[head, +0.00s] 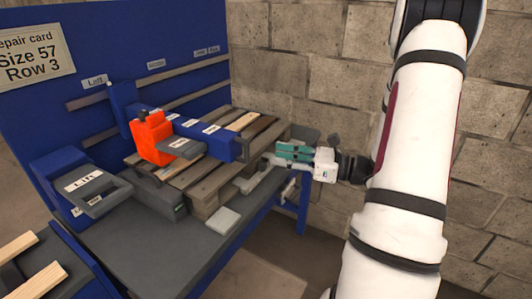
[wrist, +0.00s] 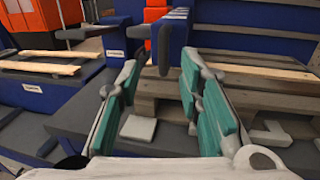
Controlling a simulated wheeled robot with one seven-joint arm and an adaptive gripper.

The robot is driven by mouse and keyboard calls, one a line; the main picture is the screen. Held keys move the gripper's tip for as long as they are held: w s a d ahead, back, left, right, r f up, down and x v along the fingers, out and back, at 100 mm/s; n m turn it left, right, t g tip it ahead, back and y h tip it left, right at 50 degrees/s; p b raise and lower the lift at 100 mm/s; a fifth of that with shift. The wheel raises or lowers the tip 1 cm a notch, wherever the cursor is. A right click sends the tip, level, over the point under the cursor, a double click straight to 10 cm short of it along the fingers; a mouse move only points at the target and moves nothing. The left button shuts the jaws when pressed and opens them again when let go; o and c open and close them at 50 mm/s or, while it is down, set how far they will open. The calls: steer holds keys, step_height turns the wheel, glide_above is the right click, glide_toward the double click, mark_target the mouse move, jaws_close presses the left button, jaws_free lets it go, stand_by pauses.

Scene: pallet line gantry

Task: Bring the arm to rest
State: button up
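My gripper (head: 281,154), with teal finger pads, is held out level at the right end of the pallet (head: 206,202), beside the bench's right side. In the wrist view my gripper (wrist: 161,68) has its two fingers well apart, with nothing held between them. A grey upright handle (wrist: 164,48) shows beyond the gap; its distance is unclear. My white arm reaches in from the right of the head view, in front of the block wall.
An orange block (head: 152,138) and a labelled blue beam (head: 205,137) sit on the pallet. A blue unit with a grey handle (head: 95,196) stands on the grey bench (head: 150,250). A pale square plate (head: 223,221) lies near its front edge. A block wall (head: 300,60) stands behind.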

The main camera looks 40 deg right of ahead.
steer(key=shift+s+d, duration=0.35)
steer(key=shift+s, duration=0.3)
steer(key=s+a+r+n+g+y, duration=0.1)
steer(key=s+a+r+n+g, duration=0.25)
steer(key=a+n+g, duration=0.6)
steer(key=s+a+r+n+g, duration=0.2)
steer(key=s+a+n+g, duration=0.3)
steer(key=a, duration=0.8)
steer(key=s+r+n+t+h, duration=0.1)
steer(key=s+r+n+h, duration=0.1)
steer(key=s+n+h, duration=0.2)
steer(key=s+r+n+t+h+p, duration=0.1)
steer(key=s+n+h, duration=0.3)
steer(key=n, duration=0.7)
steer(key=shift+s+a+r+t+h, duration=0.3)
steer(key=shift+r+t+h, duration=0.4)
steer(key=shift+h, duration=0.4)
